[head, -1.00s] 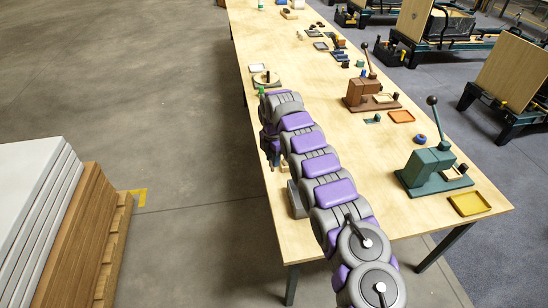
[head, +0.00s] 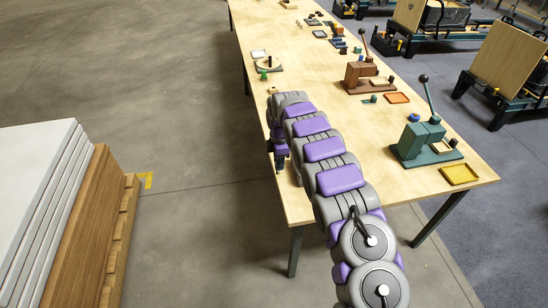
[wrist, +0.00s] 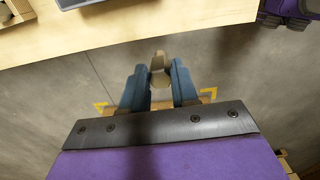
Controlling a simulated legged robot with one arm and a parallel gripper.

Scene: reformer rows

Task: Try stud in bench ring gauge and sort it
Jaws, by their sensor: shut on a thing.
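My gripper (wrist: 157,90) is shut on a tan, rounded piece, likely the stud (wrist: 159,62), held between two blue fingers in the wrist view. Floor shows behind it, beyond the table edge. In the head view my wrist hangs past the table's left edge; the fingers and stud cannot be made out there. A round wooden disc on the table (head: 269,63), possibly the ring gauge, has a small green piece (head: 263,76) at its near side. It stands well beyond my gripper. A small tan piece (head: 272,90) lies nearer.
A white tray (head: 258,53) is near the disc. A brown lever press (head: 362,75) with an orange tray (head: 397,98) and a teal press (head: 421,141) with a yellow tray (head: 460,174) line the table's right side. Stacked boards (head: 50,215) stand on the floor at left.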

